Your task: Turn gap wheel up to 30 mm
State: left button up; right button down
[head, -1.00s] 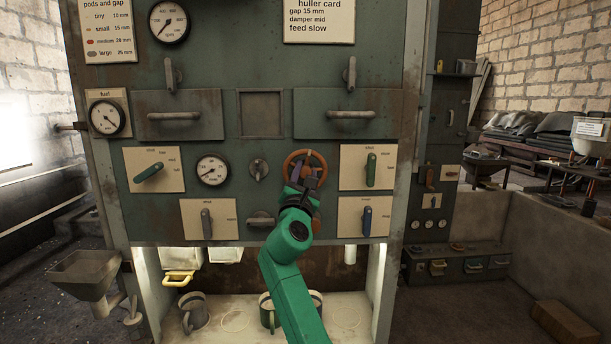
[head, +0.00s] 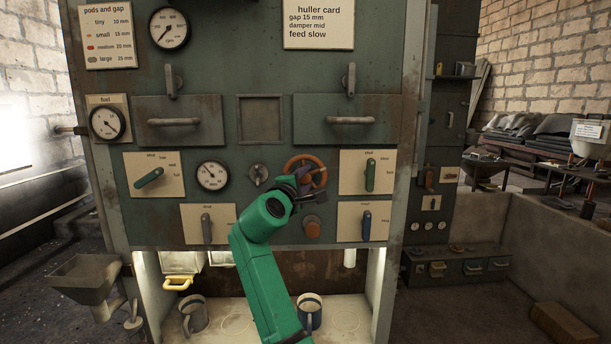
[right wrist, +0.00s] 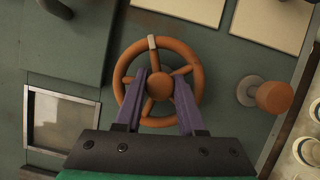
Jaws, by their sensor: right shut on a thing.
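The orange-brown handwheel (head: 297,158) sits on the green panel, right of a small round gauge (head: 212,176). In the right wrist view the wheel (right wrist: 196,75) faces me, with a pale mark at its top rim. My right gripper (head: 304,178) is at the wheel, its arm reaching up from below and tilted. In the wrist view its purple fingers (right wrist: 160,78) stand on either side of the hub, across the spokes, shut on the wheel. The gauge needle points up and left; its numbers are too small to read. My left gripper is not in view.
An orange-brown knob (head: 312,227) sticks out below right of the wheel. Levers on cream plates stand nearby: green (head: 370,174) and blue (head: 366,224). The huller card (head: 319,23) reads gap 15 mm. Mugs (head: 309,310) stand on the shelf below.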

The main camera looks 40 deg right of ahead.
jog(key=m+y+p, duration=0.1)
jog(key=m, duration=0.2)
jog(key=m+y+p, duration=0.1)
jog(key=m, duration=0.1)
jog(key=shift+m+g+p, duration=0.4)
jog(key=m+y+p, duration=0.2)
jog(key=m, duration=0.2)
jog(key=shift+y, duration=0.3)
jog(key=m+t+y+p, duration=0.1)
jog(key=m+y+p, duration=0.1)
jog(key=m, duration=0.1)
jog(key=shift+m+t+p, duration=0.3)
jog(key=shift+m, duration=0.1)
jog(key=m+y, duration=0.1)
jog(key=m+t+y+p, duration=0.1)
jog(key=m, duration=0.1)
jog(key=shift+a+f+m+y, duration=0.1)
jog(key=shift+m+y, duration=0.2)
jog(key=c, duration=0.8)
grip_release()
